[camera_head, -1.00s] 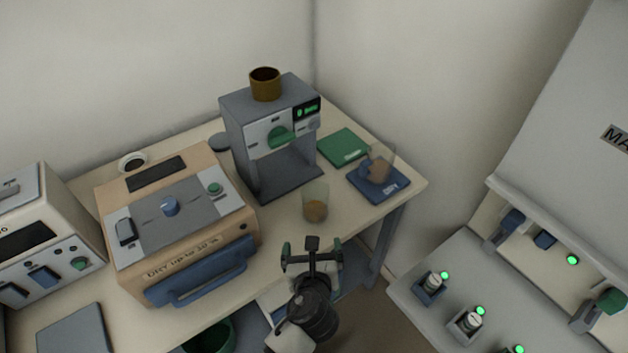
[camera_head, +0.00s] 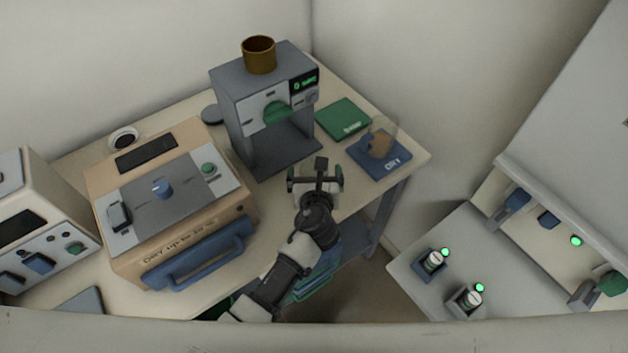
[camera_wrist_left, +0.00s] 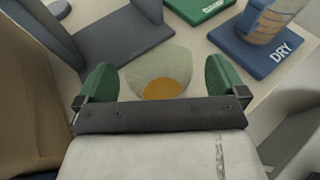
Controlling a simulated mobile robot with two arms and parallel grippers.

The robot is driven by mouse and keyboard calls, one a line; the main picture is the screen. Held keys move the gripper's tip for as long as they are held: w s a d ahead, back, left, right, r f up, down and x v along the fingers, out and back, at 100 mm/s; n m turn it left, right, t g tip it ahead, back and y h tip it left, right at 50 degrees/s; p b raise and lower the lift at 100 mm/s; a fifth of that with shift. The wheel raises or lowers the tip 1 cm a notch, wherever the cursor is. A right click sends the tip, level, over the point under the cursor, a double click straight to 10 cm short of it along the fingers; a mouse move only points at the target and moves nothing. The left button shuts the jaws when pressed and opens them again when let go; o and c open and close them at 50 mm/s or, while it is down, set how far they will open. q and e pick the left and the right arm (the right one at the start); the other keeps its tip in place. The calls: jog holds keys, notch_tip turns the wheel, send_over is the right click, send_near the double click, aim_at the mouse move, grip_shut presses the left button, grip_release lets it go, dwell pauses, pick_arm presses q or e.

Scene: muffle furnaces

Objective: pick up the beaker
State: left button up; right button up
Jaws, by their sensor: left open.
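A clear beaker (camera_wrist_left: 158,68) with orange-brown contents stands on the bench top. In the wrist view it is between the two green fingers of my left gripper (camera_wrist_left: 160,84), which is open and not closed on it. In the head view my left gripper (camera_head: 315,179) is over the bench in front of the grey machine and hides most of this beaker. My right gripper is not in view.
The grey machine (camera_head: 262,95) with a brown cup (camera_head: 259,55) on top stands behind my gripper. A tan furnace (camera_head: 165,215) with a blue handle is on the left. A green mat (camera_head: 343,120) lies behind the DRY mat. A side counter (camera_head: 425,285) holds small vials.

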pick_arm(q)
jog(key=shift+x, duration=0.95)
jog(key=shift+s, duration=0.1)
jog(key=shift+c, duration=0.5)
jog(key=c, duration=1.3)
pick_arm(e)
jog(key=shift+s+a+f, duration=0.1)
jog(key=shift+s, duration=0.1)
pick_arm(q)
notch_tip(320, 180, up, 10)
jog(key=shift+r+p, duration=0.1)
jog(key=shift+p, duration=0.75)
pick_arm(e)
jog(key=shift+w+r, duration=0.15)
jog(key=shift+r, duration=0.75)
